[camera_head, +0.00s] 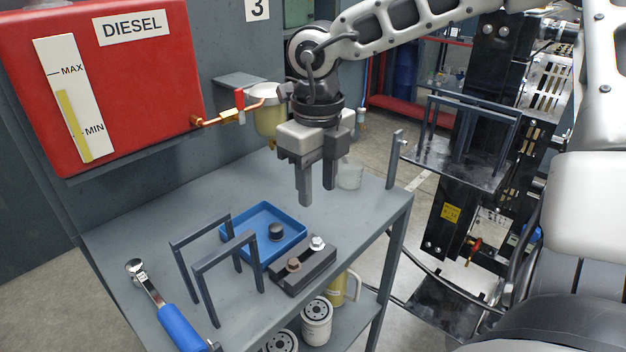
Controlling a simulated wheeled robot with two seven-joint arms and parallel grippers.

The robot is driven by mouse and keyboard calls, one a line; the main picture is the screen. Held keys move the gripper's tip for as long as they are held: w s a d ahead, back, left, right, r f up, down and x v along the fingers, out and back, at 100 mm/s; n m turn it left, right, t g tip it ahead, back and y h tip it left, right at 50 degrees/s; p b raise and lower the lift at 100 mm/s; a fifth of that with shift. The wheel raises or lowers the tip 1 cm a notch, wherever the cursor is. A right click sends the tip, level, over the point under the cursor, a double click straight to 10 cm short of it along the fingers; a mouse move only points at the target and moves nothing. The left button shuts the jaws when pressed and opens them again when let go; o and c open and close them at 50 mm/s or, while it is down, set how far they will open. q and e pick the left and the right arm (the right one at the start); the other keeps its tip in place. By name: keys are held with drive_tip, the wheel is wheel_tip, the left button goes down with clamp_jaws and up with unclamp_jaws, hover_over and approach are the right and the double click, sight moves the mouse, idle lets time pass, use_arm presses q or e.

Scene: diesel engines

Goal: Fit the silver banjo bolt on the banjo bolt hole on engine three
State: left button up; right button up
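The silver banjo bolt (317,243) stands upright in a black holder block (310,272) on the grey bench. A brown, copper-coloured bolt (293,264) stands in the same block, nearer to me. My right gripper (317,193) hangs above the bench with its fingers pointing down, above and slightly behind the silver bolt. Its two fingers are apart with nothing visible between them. A sign with the number 3 (257,8) is on the grey panel at the top. I cannot make out the banjo bolt hole. My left gripper is not in view.
A blue tray (290,217) holding a dark round part and a grey frame stand (219,262) sit by the block. A blue-handled wrench (165,308) lies front left. A red DIESEL tank (150,75), copper pipe and filter bowl (268,122) are behind. Filters (317,318) stand below.

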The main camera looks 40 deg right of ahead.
sight(317, 240)
wheel_tip(317, 240, down, 4)
drive_tip(key=shift+s+r+b, duration=0.1)
drive_tip(key=shift+r+b, duration=0.05)
drive_tip(key=shift+b, duration=0.75)
wheel_tip(317, 240, down, 5)
drive_tip(key=b, duration=0.4)
drive_tip(key=shift+b, duration=0.4)
drive_tip(key=shift+f+b, duration=0.65)
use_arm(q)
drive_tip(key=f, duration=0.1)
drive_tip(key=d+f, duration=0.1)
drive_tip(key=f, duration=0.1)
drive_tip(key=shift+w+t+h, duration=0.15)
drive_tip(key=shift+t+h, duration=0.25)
use_arm(e)
drive_tip(key=shift+f, duration=0.25)
use_arm(q)
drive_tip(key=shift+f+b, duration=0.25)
drive_tip(key=shift+b, duration=0.2)
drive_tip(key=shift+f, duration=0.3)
